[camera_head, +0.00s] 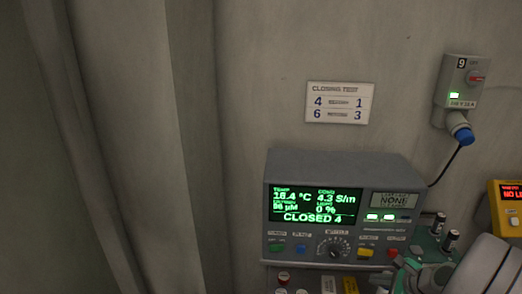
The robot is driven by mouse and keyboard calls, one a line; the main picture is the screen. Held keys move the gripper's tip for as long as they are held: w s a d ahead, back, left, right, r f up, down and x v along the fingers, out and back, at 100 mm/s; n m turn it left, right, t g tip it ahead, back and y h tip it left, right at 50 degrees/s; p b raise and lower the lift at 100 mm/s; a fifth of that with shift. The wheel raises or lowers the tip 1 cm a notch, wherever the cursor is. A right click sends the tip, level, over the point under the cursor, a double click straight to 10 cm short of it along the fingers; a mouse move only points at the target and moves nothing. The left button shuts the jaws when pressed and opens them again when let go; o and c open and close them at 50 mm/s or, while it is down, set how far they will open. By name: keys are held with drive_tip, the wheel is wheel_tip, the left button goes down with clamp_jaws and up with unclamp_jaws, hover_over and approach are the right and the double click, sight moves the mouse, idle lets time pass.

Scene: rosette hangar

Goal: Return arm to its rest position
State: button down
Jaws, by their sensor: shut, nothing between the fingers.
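My gripper does not show in the head view. A pale grey rounded form (484,266) at the lower right looks like part of my arm, cut off by the frame's edge. It covers part of a green fixture with metal posts (437,240). I cannot tell the pose of the rest of the arm.
A grey instrument (400,174) with a lit green display (313,204) reading "CLOSED 4" stands below a wall card (339,103). A switched wall socket (460,92) with a blue plug is at the upper right. An orange device (507,222) is at the right edge.

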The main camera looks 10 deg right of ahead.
drive_tip(key=s+a+f+n+g, duration=0.3)
drive_tip(key=s+f+n+g, duration=0.3)
drive_tip(key=s+n, duration=0.4)
drive_tip(key=s+a+r+n+g, duration=0.2)
drive_tip(key=s+a+n, duration=0.15)
drive_tip(key=s, duration=0.35)
drive_tip(key=w+a+r+n+t, duration=0.1)
drive_tip(key=w+a+r+n, duration=0.2)
drive_tip(key=a+r, duration=0.2)
drive_tip(key=w+a+r+n+t+h, duration=0.1)
drive_tip(key=w+a+r+n, duration=0.3)
drive_tip(key=a, duration=0.5)
drive_tip(key=w+a+r+n+t+h, duration=0.1)
drive_tip(key=w+a+r+n, duration=0.2)
drive_tip(key=a+r, duration=0.4)
drive_tip(key=shift+w+a+n+t, duration=0.2)
drive_tip(key=shift+a+n+t, duration=0.1)
drive_tip(key=shift+n+t, duration=0.15)
